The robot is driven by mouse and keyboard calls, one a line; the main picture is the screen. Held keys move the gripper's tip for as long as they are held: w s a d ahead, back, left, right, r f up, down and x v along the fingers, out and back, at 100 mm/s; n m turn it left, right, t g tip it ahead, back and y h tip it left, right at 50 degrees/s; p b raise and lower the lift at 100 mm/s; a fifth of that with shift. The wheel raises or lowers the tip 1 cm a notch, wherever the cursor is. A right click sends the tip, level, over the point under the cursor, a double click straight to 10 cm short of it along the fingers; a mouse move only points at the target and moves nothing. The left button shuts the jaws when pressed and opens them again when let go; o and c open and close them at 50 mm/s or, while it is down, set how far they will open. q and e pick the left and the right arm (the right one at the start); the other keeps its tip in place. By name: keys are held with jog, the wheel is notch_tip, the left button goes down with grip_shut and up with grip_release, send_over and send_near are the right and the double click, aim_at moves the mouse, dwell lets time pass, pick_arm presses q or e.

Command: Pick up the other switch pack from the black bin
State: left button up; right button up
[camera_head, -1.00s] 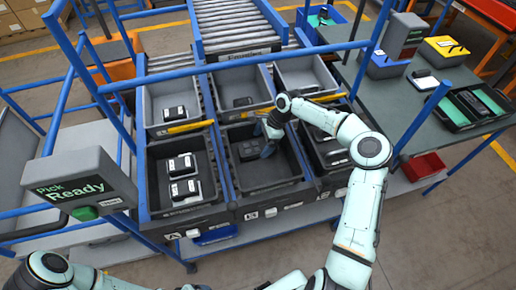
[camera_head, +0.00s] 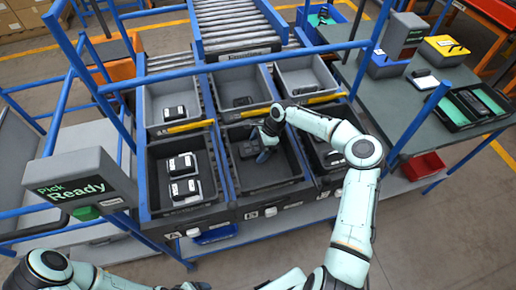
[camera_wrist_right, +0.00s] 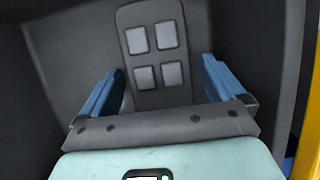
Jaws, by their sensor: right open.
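In the right wrist view, a dark grey switch pack (camera_wrist_right: 156,52) with pale square buttons lies flat on the floor of a dark bin. My right gripper (camera_wrist_right: 160,85) is open, with one blue finger on each side of the pack's near end. The fingers look apart from it. In the head view, my right gripper (camera_head: 264,152) reaches down into the middle black bin (camera_head: 270,187) of the front row. The pack there (camera_head: 247,150) is small and dark, partly beside the gripper. My left gripper is out of view.
The front-left bin (camera_head: 160,205) holds black-and-white packs. Grey bins stand behind, the middle one (camera_head: 222,95) holding a dark item. A blue rail (camera_head: 225,65) crosses above the bins.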

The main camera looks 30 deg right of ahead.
dwell(0.3)
jog(key=c, duration=1.1)
jog(key=shift+c, duration=0.2)
